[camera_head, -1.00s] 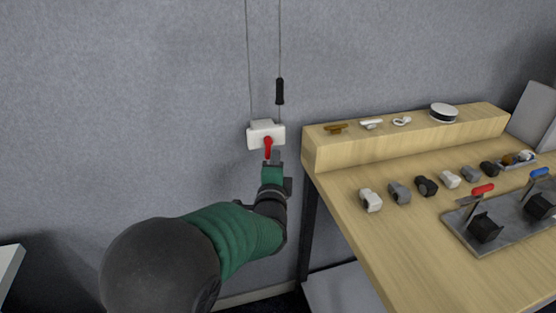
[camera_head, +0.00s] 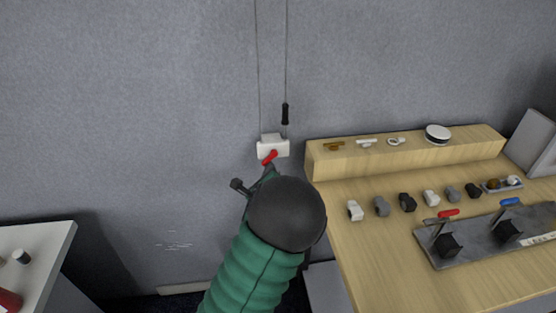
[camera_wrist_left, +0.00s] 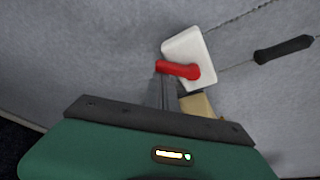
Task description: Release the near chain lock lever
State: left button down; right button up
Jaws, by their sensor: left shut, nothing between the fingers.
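The chain lock is a white box (camera_head: 273,146) on the grey wall, with its red lever (camera_head: 270,157) on the front. The lever slants down to the left in the head view. In the left wrist view the white box (camera_wrist_left: 193,55) and red lever (camera_wrist_left: 178,70) sit just beyond my fingertips. My left gripper (camera_wrist_left: 163,82) is shut and empty, its tips at the lever's free end; whether they touch cannot be told. In the head view my arm mostly hides the gripper (camera_head: 267,169). My right gripper is not in view.
Two chains run up the wall from the box, with a black handle (camera_head: 285,113) on the right one. A wooden table (camera_head: 375,255) with a raised shelf, several small fittings and a clamp plate (camera_head: 440,262) stands to the right. A white table (camera_head: 40,250) stands at lower left.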

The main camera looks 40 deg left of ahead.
pick_arm(q)
jog(key=r+m+g+p, duration=0.1)
jog(key=m+p, duration=0.1)
jog(key=p, duration=0.1)
jog(key=s+r+m+y+p, duration=0.1)
jog(key=m+p, duration=0.1)
jog(key=p, duration=0.2)
jog(key=shift+g, duration=0.4)
jog(key=shift+w+d, duration=0.3)
jog(key=shift+w, duration=0.25)
jog(key=shift+f, duration=0.1)
